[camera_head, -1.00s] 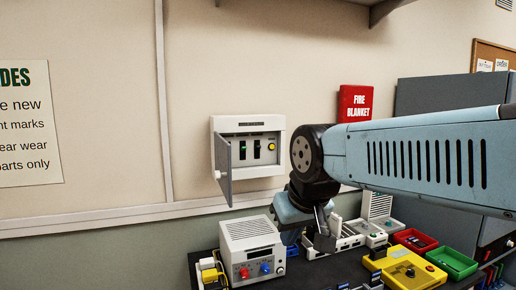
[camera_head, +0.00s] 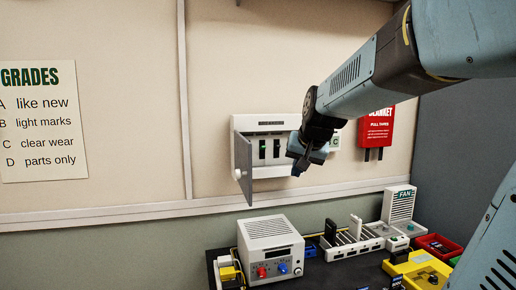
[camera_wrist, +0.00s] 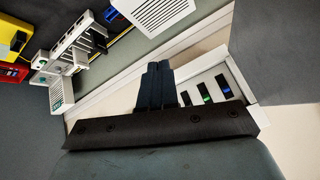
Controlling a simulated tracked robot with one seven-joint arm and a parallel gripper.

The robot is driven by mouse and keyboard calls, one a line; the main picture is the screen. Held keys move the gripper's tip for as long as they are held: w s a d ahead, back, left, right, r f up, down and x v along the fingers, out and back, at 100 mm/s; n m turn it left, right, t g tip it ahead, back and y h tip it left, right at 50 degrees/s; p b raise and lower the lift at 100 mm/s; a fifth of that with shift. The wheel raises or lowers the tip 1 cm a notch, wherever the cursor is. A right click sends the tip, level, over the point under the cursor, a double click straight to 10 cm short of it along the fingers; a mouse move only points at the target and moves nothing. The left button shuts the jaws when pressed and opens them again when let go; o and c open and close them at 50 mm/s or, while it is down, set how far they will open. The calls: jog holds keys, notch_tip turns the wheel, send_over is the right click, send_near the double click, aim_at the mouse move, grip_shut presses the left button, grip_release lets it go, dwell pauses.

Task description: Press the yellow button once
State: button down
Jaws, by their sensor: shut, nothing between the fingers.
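The white wall panel (camera_head: 242,125) hangs on the wall with its grey door (camera_head: 243,165) swung open on the left. Dark switches (camera_head: 262,149) with small lights show inside it, and also in the wrist view (camera_wrist: 204,93). I cannot see the yellow button; the right part of the panel is covered by my gripper (camera_head: 299,168). In the wrist view my gripper (camera_wrist: 160,68) has its two dark fingers together with nothing between them, overlapping the panel beside the switches. I cannot tell whether the fingertips touch the panel.
Below is a dark bench with a white box (camera_head: 270,232) with red and blue knobs, a white rack (camera_head: 347,245), a fan unit (camera_head: 398,203), a yellow device (camera_head: 418,268) and a red tray (camera_head: 440,246). A red fire blanket (camera_head: 375,128) hangs right of the panel.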

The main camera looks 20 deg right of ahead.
jog(key=w+d+m, duration=0.2)
jog(key=w+d, duration=0.3)
jog(key=w, duration=0.2)
jog(key=w+d+m+t+h, duration=0.1)
jog(key=w+d+m, duration=0.1)
jog(key=w+d, duration=0.3)
jog(key=w, duration=0.3)
jog(key=shift+d+r+t, duration=0.15)
jog(key=shift+r+t, duration=0.15)
jog(key=w, duration=0.8)
jog(key=shift+w, duration=0.35)
jog(key=shift+w, duration=0.15)
dwell(1.1)
jog(key=shift+w+r, duration=0.1)
jog(key=shift+w, duration=0.1)
